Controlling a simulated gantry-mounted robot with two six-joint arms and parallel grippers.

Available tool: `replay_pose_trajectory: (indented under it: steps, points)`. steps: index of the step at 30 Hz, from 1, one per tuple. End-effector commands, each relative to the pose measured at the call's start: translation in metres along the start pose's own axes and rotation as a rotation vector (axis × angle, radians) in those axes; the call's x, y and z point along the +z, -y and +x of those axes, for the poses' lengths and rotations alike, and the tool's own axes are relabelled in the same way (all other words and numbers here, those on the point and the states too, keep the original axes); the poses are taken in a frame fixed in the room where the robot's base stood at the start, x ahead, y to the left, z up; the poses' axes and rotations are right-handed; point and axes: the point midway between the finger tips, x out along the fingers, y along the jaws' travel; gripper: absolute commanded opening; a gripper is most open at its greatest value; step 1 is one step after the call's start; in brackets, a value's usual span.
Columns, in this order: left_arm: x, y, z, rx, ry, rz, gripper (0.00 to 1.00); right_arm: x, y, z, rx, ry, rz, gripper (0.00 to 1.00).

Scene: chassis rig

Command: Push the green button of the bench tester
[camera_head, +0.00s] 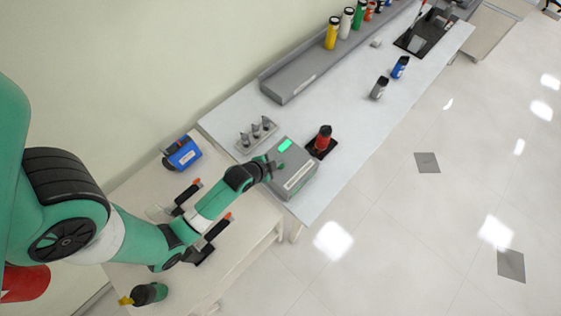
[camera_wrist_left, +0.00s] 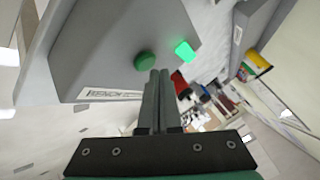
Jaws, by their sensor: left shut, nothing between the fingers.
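The bench tester (camera_head: 295,182) is a grey box on the white bench, with a lit green screen (camera_head: 285,145) on top. In the left wrist view, the tester (camera_wrist_left: 105,45) shows its round green button (camera_wrist_left: 145,60) and the lit screen (camera_wrist_left: 185,51). My left gripper (camera_head: 277,166) is shut and empty over the top of the tester. In the left wrist view its fingertips (camera_wrist_left: 158,73) are right by the button; I cannot tell whether they touch it. My right gripper is not in view.
A red-topped container (camera_head: 323,138) on a black base stands beside the tester. A grey holder (camera_head: 257,134) with several dark pieces is behind it. A blue device (camera_head: 182,153) sits on the near table. Farther along are a grey rack (camera_head: 300,80) and several bottles.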

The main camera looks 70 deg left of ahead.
Motion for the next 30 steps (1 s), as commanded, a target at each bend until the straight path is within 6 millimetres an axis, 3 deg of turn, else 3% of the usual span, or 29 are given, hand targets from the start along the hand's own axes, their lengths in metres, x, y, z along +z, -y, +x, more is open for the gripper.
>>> replay_pose_trajectory:
  steps: [30]
  points:
    - [0.0046, -0.0046, 0.0064, 0.000, 0.000, 0.000, 0.00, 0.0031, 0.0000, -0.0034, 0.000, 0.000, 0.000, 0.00]
